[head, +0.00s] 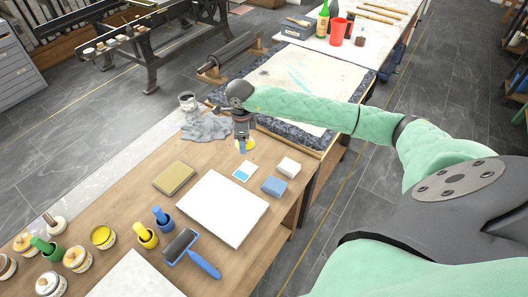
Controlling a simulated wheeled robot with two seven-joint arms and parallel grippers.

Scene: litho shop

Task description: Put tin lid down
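My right gripper (242,146) reaches in from the right and points down over the far right part of the wooden table. A small yellow disc, which looks like the tin lid (251,146), shows right at its fingertips, partly hidden by them. I cannot tell whether the fingers grip the lid or whether it touches the table. An open tin with yellow ink (103,236) stands at the near left, among several tins with lids on. My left gripper is not in view.
On the wooden table are a white slab (224,207), a tan block (174,178), a blue-and-white card (244,172), a blue block (275,186), a white block (289,167) and a blue-handled roller (190,252). A grey cloth (206,128) and a can (188,103) lie beyond.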

